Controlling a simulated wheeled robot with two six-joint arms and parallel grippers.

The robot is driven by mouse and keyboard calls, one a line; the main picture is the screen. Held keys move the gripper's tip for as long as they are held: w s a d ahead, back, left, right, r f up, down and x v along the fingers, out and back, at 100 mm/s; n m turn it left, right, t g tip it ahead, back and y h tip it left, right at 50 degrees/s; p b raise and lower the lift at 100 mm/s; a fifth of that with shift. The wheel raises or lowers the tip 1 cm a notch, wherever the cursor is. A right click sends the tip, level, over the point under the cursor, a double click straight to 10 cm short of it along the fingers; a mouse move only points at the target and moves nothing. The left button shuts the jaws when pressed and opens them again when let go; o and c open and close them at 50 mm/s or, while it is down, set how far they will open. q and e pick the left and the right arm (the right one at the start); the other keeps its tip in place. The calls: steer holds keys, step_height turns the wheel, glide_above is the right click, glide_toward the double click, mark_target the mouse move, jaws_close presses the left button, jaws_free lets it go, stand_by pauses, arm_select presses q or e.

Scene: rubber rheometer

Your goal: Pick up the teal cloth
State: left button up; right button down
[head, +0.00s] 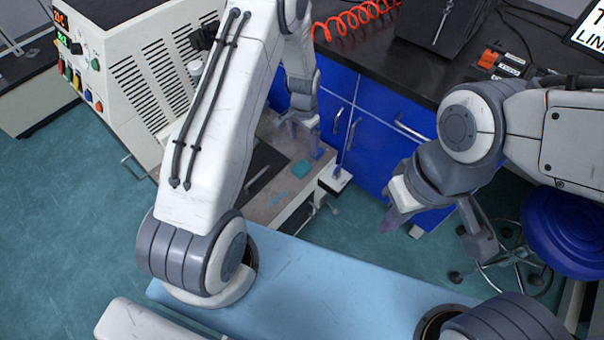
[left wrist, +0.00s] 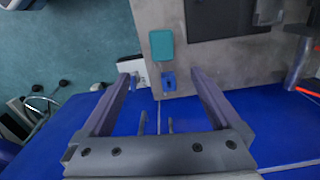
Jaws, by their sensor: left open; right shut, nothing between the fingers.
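The teal cloth (head: 302,168) is a small folded rectangle lying flat on the grey worktop of the machine. In the left wrist view the cloth (left wrist: 161,44) lies beyond the fingertips, between their lines, and nothing covers it. My left gripper (head: 301,143) hangs above the worktop, behind the cloth in the head view. It is open and empty, its two fingers (left wrist: 166,77) spread wide and apart from the cloth. My right gripper (head: 389,218) is well to the right of the cloth, over the floor, shut and empty.
A small blue object (left wrist: 169,83) sits near the cloth at the worktop edge. The beige machine (head: 135,75) stands at left, blue cabinets (head: 372,130) behind. A black recessed plate (head: 263,165) is left of the cloth. A blue stool (head: 568,225) is at right.

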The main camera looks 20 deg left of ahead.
arm_select(q)
glide_above(301, 167)
steer(key=f, duration=0.7)
steer(key=shift+w+a+b, duration=0.2)
steer(key=shift+w+b, duration=0.05)
steer(key=shift+b, duration=0.1)
steer(key=f, duration=0.5)
steer(key=shift+s+d+f+b, duration=0.15)
steer(key=shift+d+f+b, duration=0.1)
steer(key=shift+f+b, duration=0.1)
steer(key=c, duration=1.4)
steer(key=shift+c, duration=0.2)
steer(key=shift+r, duration=0.15)
steer(key=r, duration=0.4)
steer(key=shift+d+r+p, duration=0.2)
steer(key=shift+r+p, duration=0.05)
steer(key=shift+p, duration=0.15)
steer(key=s+d+r, duration=0.4)
steer(key=d+r, duration=0.2)
steer(key=d, duration=0.4)
steer(key=shift+s+d+r+p, duration=0.15)
steer(key=shift+s+d+p, duration=0.1)
steer(key=shift+p, duration=0.2)
